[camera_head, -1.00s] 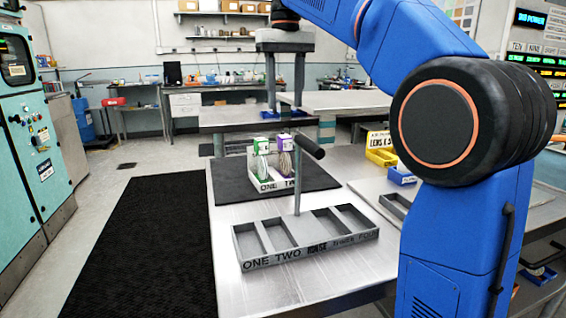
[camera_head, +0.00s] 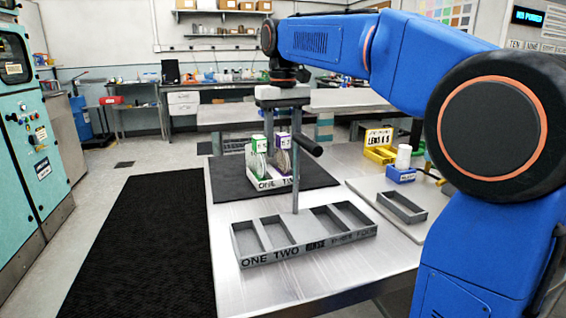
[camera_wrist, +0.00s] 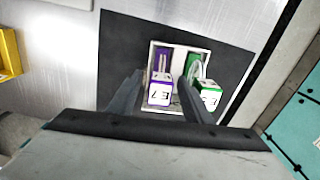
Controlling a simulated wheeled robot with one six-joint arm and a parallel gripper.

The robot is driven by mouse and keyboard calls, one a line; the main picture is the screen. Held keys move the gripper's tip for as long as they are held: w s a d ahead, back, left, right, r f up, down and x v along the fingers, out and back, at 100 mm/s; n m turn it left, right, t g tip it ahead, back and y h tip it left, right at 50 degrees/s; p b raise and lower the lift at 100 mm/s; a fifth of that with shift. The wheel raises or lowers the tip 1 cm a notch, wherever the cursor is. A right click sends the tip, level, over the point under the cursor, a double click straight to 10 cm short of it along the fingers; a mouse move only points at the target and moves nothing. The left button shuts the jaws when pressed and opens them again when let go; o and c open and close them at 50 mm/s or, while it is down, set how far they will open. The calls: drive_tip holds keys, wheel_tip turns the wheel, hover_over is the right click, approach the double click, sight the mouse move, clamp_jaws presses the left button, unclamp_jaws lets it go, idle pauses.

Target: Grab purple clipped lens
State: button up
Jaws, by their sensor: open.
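The purple clipped lens (camera_head: 283,150) stands upright in a small white tray (camera_head: 268,184) on the dark mat, to the right of the green clipped lens (camera_head: 258,153). In the wrist view the purple clip (camera_wrist: 162,92) lies between my open fingers, left of the green clip (camera_wrist: 208,94). My gripper (camera_head: 282,128) is open and points down at the tray. In the wrist view my gripper (camera_wrist: 158,100) has one finger left of the purple clip and one between the purple and green clips. Whether the fingers touch anything cannot be told.
A yellow bin (camera_head: 380,154), a blue box (camera_head: 400,175) and a grey tray (camera_head: 402,206) stand at the right.

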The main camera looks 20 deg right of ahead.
drive_tip(key=shift+f, duration=1.15)
clamp_jaws()
drive_tip(key=shift+r, duration=0.1)
